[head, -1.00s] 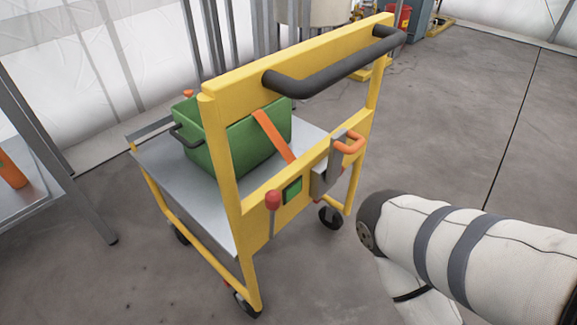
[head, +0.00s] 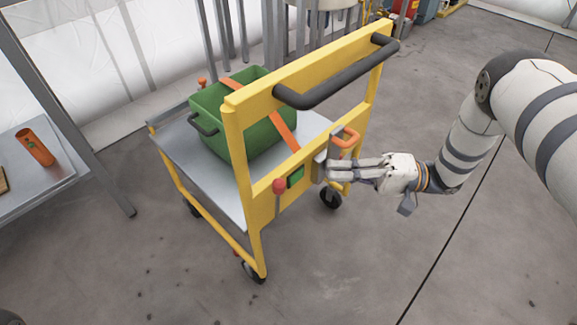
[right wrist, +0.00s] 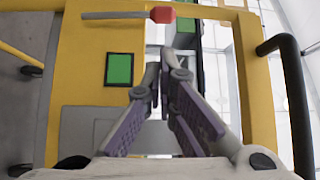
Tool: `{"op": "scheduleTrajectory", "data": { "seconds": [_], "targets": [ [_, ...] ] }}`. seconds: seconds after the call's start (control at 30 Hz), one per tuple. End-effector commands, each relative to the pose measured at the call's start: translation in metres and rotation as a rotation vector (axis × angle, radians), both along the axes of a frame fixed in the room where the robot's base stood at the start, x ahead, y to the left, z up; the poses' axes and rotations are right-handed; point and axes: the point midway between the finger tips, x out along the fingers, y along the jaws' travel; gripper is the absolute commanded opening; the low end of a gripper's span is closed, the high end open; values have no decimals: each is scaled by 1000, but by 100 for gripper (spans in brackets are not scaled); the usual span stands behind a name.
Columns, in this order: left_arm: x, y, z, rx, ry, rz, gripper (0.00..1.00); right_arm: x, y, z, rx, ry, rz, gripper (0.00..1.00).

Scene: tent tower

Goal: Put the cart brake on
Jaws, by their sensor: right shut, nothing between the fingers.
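The yellow cart (head: 245,165) stands on the floor with its black push bar (head: 340,78) facing me. A lever with a red knob (head: 279,187) sticks up on its lower crossbar, beside a small green panel (head: 295,177). The right wrist view also shows the red knob (right wrist: 162,14) and green panel (right wrist: 119,69). My right gripper (head: 330,170) is shut and empty, in front of the crossbar by the grey bracket, to the right of the lever. Its fingers (right wrist: 160,68) show close together in the right wrist view. My left gripper is out of view.
A green bin (head: 245,115) with an orange strap rests on the cart's deck. A metal table (head: 50,175) with an orange cylinder (head: 36,148) stands at left. The floor at front and right is clear.

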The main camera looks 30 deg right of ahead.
Motion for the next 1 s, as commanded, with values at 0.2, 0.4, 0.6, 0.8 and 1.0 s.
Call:
{"op": "scheduleTrajectory", "data": {
  "seconds": [0.2,0.4,0.6,0.8,1.0],
  "targets": [
    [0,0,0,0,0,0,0,3,7,0,0,-1,0,0],
    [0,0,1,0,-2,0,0,20,42,3,1,0,1,0],
    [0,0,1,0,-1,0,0,36,74,6,0,-1,0,0],
    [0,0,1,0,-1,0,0,44,89,7,-2,0,-2,0],
    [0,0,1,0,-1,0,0,44,91,7,-2,0,-2,0]
  ]
}}
